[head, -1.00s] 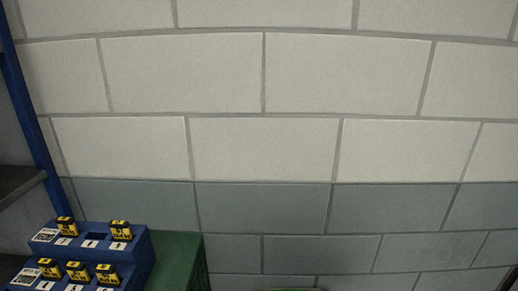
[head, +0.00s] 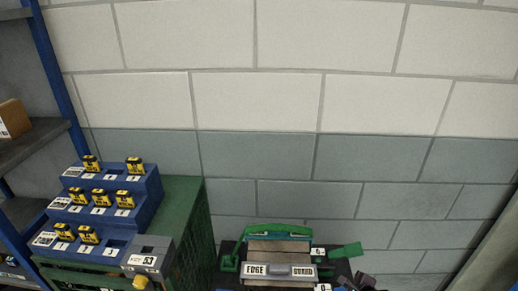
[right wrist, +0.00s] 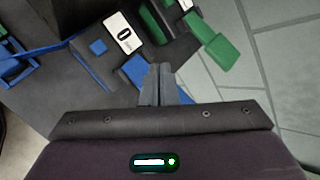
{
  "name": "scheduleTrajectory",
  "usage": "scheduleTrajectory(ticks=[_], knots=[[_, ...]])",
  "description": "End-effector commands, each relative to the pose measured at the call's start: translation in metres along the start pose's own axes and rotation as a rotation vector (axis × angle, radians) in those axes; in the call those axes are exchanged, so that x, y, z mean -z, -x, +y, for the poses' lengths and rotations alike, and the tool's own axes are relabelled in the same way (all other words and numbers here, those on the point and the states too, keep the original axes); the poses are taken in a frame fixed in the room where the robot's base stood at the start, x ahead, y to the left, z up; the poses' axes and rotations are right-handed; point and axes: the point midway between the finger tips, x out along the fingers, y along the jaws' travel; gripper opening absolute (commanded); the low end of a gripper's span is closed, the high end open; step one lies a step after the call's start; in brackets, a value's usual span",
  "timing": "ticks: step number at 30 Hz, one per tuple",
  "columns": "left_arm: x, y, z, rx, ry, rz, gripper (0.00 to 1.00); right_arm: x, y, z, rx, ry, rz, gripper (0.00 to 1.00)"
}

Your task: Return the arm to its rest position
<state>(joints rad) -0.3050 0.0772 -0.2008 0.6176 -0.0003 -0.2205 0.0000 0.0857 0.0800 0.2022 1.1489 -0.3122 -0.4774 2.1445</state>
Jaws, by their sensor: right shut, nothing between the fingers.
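My right gripper (right wrist: 160,82) shows in the right wrist view with its two fingers together and nothing between them. Below and beyond its fingertips in that view are a dark block with a white label marked 0 (right wrist: 124,33), blue parts (right wrist: 134,72) and a green piece (right wrist: 220,50). I cannot tell the gap between the fingertips and these things. My left gripper is in neither current view. The head view shows no clear sight of either gripper.
A blue stepped rack (head: 150,205) with several yellow-and-black pieces stands on a green cabinet (head: 190,200) at left. A grey block labelled 53 (head: 155,243) sits at its front. A unit labelled EDGE GUARD (head: 280,271) stands at bottom centre. Blue shelving (head: 50,60) is at far left.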

Motion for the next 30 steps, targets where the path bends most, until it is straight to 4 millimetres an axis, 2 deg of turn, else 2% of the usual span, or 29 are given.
scheduleTrajectory(ticks=[9, 14, 17, 24, 30], knots=[[0.017, 0.000, -0.005, 0.006, 0.000, 0.024, 0.00, -0.003, 0.030, 0.007, -0.050, 0.346, 0.061, 0.00], [0.012, 0.000, -0.004, 0.005, 0.000, 0.017, 0.00, -0.009, 0.057, 0.015, -0.104, 0.610, 0.093, 0.00], [0.005, 0.000, -0.003, 0.004, 0.000, 0.008, 0.00, -0.017, 0.083, 0.022, -0.155, 0.833, 0.106, 0.00], [0.003, 0.000, -0.003, 0.004, 0.000, 0.004, 0.00, -0.050, 0.177, 0.052, -0.337, 1.480, 0.054, 0.00], [0.003, 0.000, -0.003, 0.004, 0.000, 0.004, 0.00, -0.069, 0.234, 0.068, -0.426, 1.797, -0.038, 0.00]])
